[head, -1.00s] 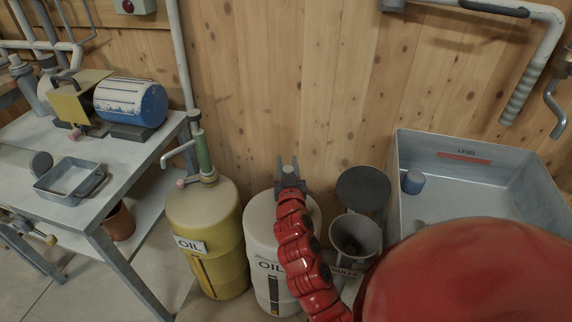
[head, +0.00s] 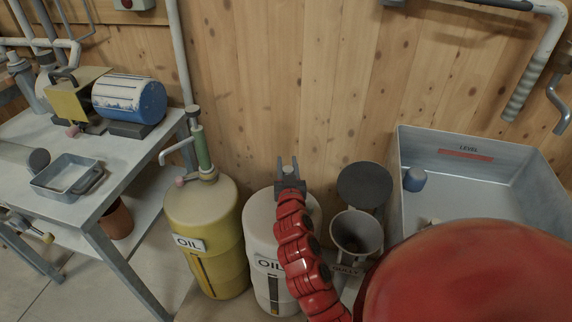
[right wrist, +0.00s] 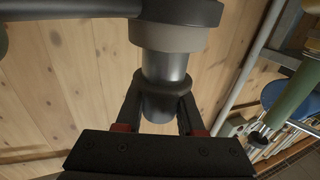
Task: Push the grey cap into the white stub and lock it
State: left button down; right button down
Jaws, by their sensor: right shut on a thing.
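My right gripper (head: 288,168) is over the top of the white oil drum (head: 256,215), with its fingers pointing away from me. In the right wrist view its two fingers (right wrist: 158,112) are closed on a grey cylinder (right wrist: 165,70) with a darker collar, which I take for the grey cap. The cylinder meets a pale grey ring (right wrist: 172,37) on a black fitting (right wrist: 182,11), from which a dark bar runs left. I cannot tell whether the pale ring is the white stub. How deep the cylinder sits, and whether it is locked, is hidden. My left gripper is out of view.
A yellow oil drum (head: 203,228) with a green pump (head: 202,150) stands to the left. A grey funnel-like vessel (head: 372,235), a dark round disc (head: 365,186) and a large grey trough (head: 482,202) stand to the right. The wooden wall (head: 290,80) is behind.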

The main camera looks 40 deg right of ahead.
jog(key=shift+c, duration=2.2)
grip_release()
jog(key=shift+f, duration=0.2)
jog(key=shift+f, duration=0.1)
jog(key=shift+s+a, duration=0.1)
jog(key=shift+s, duration=0.1)
jog(key=v, duration=0.8)
jog(key=shift+s+a+f, duration=0.1)
jog(key=shift+s+a, duration=0.1)
jog(key=shift+a, duration=0.05)
jog(key=p+v, duration=0.1)
jog(key=v, duration=0.1)
jog(key=p+v, duration=0.1)
jog(key=v, duration=0.1)
jog(key=r+p+v, duration=0.1)
jog(key=v, duration=0.1)
jog(key=shift+s+a, duration=0.15)
jog(key=shift+s, duration=0.15)
jog(key=shift+p+v, duration=0.5)
jog(key=shift+v, duration=0.4)
jog(key=shift+w+a+f, duration=0.1)
jog(key=shift+f, duration=0.05)
